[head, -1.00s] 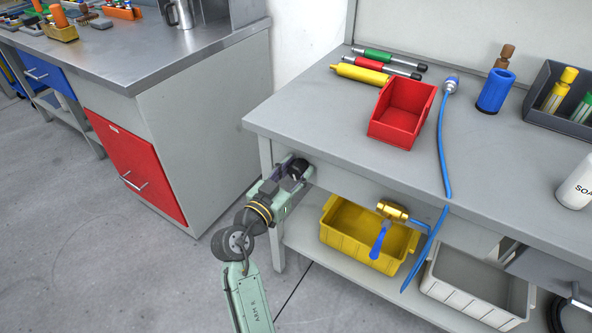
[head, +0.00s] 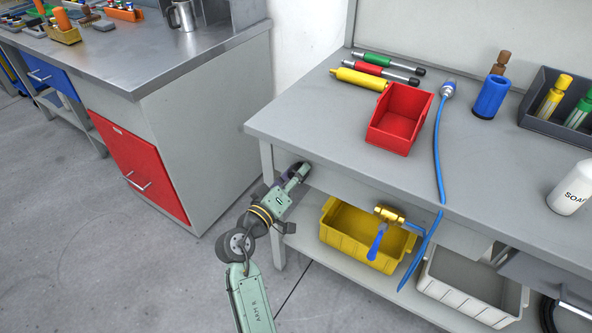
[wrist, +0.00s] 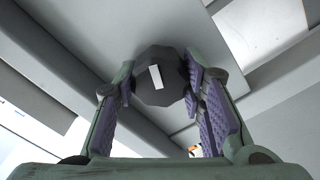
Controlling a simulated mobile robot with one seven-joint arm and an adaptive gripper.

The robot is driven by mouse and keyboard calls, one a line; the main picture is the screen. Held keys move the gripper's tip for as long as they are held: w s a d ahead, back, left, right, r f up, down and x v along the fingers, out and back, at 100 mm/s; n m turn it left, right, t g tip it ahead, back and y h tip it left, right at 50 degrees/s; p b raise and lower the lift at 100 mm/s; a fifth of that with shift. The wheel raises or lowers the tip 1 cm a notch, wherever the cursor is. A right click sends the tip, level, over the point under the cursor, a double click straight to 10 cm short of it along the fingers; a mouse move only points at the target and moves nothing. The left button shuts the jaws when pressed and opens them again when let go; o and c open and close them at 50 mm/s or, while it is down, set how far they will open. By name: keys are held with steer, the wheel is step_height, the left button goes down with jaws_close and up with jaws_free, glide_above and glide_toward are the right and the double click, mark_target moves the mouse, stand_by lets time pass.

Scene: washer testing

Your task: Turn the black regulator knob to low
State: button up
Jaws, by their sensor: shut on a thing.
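The black regulator knob (wrist: 174,90) is a dark, faceted round knob with a white mark (wrist: 156,77) on its face. In the wrist view the mark stands close to upright, its top leaning slightly left. My gripper (wrist: 160,82) has its purple-padded fingers on both sides of the knob and is shut on it. In the head view my gripper (head: 297,172) is at the front panel below the bench top, near the left corner. There the gripper hides the knob. No low marking is readable.
The grey bench (head: 345,135) overhangs my gripper. A yellow bin (head: 345,245) and a brass valve with a blue handle (head: 377,240) lie to the right. A red bin (head: 400,118) stands on top. Open floor lies left, before the red-drawer cabinet (head: 140,165).

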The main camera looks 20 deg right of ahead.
steer(key=n+p, duration=0.2)
steer(key=n, duration=0.2)
steer(key=shift+n, duration=0.4)
steer(key=shift+p, duration=0.3)
steer(key=o, duration=1.1)
steer(key=shift+o, duration=0.2)
steer(key=shift+a, duration=0.1)
steer(key=v, duration=0.7)
steer(key=shift+s, duration=0.15)
steer(key=shift+a, duration=0.15)
